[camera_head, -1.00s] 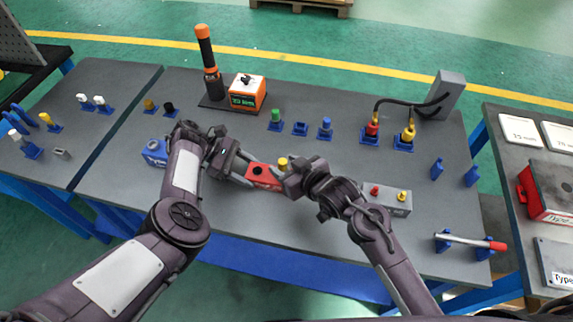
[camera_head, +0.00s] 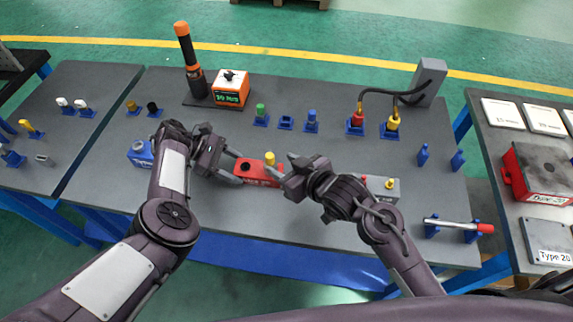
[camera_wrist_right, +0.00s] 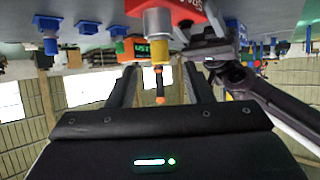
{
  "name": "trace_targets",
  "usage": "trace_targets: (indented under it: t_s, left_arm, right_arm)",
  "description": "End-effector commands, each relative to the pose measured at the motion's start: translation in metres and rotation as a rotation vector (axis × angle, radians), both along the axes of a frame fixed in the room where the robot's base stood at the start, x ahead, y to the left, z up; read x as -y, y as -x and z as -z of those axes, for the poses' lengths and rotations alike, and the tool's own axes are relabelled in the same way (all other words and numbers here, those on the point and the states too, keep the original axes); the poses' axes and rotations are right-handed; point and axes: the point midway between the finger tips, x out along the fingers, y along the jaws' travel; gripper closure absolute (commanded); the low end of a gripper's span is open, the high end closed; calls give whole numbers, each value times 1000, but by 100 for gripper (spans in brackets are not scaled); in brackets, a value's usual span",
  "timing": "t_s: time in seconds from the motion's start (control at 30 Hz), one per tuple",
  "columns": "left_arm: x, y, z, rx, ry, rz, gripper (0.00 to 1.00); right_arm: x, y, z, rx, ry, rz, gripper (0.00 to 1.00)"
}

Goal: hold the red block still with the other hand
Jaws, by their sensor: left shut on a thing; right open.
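The red block (camera_head: 256,171) lies on the grey table in the middle of the head view. A yellow plug (camera_head: 269,158) stands upright in its top. My left gripper (camera_head: 238,173) is shut on the left end of the red block. My right gripper (camera_head: 282,173) is open at the block's right end, close to the yellow plug. In the right wrist view the yellow plug (camera_wrist_right: 160,45) shows between the two open fingers, apart from both, below the red block (camera_wrist_right: 178,12). The block's right end is partly hidden by my right gripper in the head view.
A grey block with a yellow plug (camera_head: 382,190) lies to the right, partly behind my right arm. Blue holders, the green plug (camera_head: 261,111) and an orange meter (camera_head: 230,90) stand behind. A red-ended rod (camera_head: 458,225) lies front right. Table between is clear.

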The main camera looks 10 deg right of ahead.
Motion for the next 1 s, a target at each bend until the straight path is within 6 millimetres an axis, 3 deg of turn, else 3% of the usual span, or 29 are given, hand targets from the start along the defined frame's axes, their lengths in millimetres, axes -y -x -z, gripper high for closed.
trace_targets:
  t_s: [0.17, 0.6, 1.0]
  left_arm:
    - [0, 0, -1, 1, 0, 1, 76]
    - [0, 0, 0, 1, 0, 1, 76]
    - [0, 0, -1, 1, 0, 1, 76]
  right_arm:
    - [7, 10, -5, 0, 2, 0, 54]
    - [48, 76, -44, -2, 3, -1, 54]
    - [57, 91, -54, 0, 0, -1, 54]
